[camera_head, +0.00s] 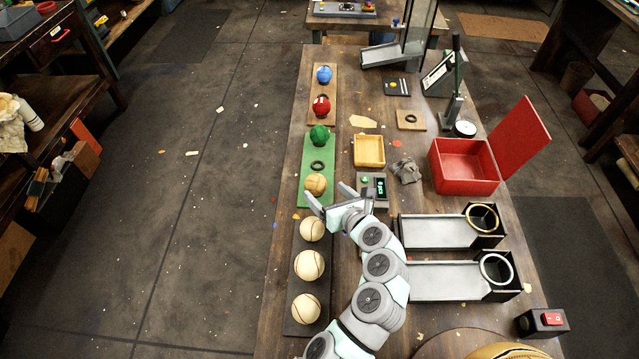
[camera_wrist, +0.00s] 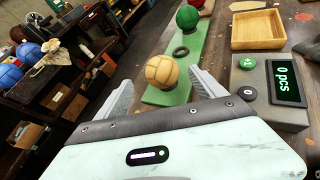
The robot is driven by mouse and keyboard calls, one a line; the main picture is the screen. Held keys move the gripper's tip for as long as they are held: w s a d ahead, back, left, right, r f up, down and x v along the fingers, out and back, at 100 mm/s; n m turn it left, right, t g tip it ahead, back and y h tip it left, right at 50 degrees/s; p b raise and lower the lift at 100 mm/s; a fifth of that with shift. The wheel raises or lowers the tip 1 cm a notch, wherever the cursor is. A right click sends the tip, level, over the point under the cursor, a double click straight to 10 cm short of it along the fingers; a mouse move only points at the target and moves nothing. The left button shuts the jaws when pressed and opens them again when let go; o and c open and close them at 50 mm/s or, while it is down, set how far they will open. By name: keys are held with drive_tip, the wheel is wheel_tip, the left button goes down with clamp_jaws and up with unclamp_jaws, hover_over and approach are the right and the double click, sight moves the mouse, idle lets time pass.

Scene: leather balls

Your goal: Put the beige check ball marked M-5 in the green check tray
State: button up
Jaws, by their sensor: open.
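A tan-beige ball (camera_head: 315,184) sits at the near end of a long green board (camera_head: 305,160), the only green tray-like thing I see. The ball also shows in the wrist view (camera_wrist: 161,70); no M-5 mark is readable on it. The board also carries an empty black ring (camera_head: 317,166) in its middle and a green ball (camera_head: 319,134) at its far end. My gripper (camera_head: 326,191) is open and empty, close to the tan ball. In the wrist view its fingers (camera_wrist: 160,82) stand on either side of the ball, with the ball seen between and beyond the tips.
Three cream balls (camera_head: 309,265) lie on a dark board nearer me. Red (camera_head: 321,105) and blue (camera_head: 324,74) balls sit on a wooden board beyond. Right of the green board are an empty yellow tray (camera_head: 369,151) and a counter (camera_head: 373,187) reading 0 pcs.

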drive_tip(key=shift+v, duration=2.3)
drive_tip(key=shift+c, duration=0.3)
